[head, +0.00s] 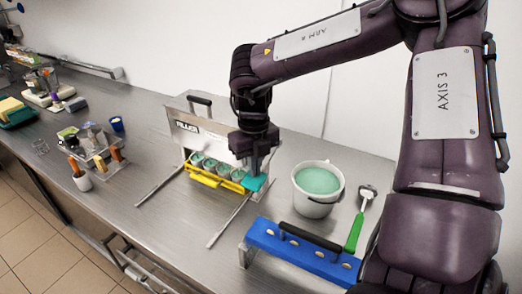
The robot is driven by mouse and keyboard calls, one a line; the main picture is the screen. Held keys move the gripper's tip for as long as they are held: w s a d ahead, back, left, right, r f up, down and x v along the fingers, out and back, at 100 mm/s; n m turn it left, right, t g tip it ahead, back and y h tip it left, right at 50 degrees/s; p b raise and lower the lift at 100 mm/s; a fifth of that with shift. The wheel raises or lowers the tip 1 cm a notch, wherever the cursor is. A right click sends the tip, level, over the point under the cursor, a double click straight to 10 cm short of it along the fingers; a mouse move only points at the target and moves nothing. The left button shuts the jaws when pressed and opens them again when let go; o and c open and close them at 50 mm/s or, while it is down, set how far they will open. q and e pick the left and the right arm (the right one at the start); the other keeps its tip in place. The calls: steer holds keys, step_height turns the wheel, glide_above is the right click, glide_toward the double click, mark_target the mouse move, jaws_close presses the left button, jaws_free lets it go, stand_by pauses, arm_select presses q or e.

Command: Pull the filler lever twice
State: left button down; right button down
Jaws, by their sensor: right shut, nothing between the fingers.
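The filler (187,127) is a metal machine with a "FILLER" label, standing on the steel counter. A black handle (200,100) sticks up at its top left; I cannot tell for sure that this is the lever. A yellow tray (205,180) sits at the filler's front, with several round cups of green mix in it. My right gripper (256,172) points down at the filler's right end, apart from the black handle. It is shut and empty. A flat teal piece (255,184) shows just below its fingers; I cannot tell whether they touch. My left gripper is not in view.
A white bucket of green mix (318,205) stands right of the filler, beside a green-handled scoop (355,232). A blue rack with a black handle (290,251) is at the front right. Utensil holders (93,150) stand at left. Counter between them is clear.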

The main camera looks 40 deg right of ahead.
step_height(320, 180, up, 8)
steer(key=p, duration=0.6)
stand_by(0.4)
stand_by(0.7)
step_height(320, 180, up, 5)
steer(key=p, duration=0.3)
steer(key=shift+p, duration=0.35)
steer(key=shift+a, duration=0.1)
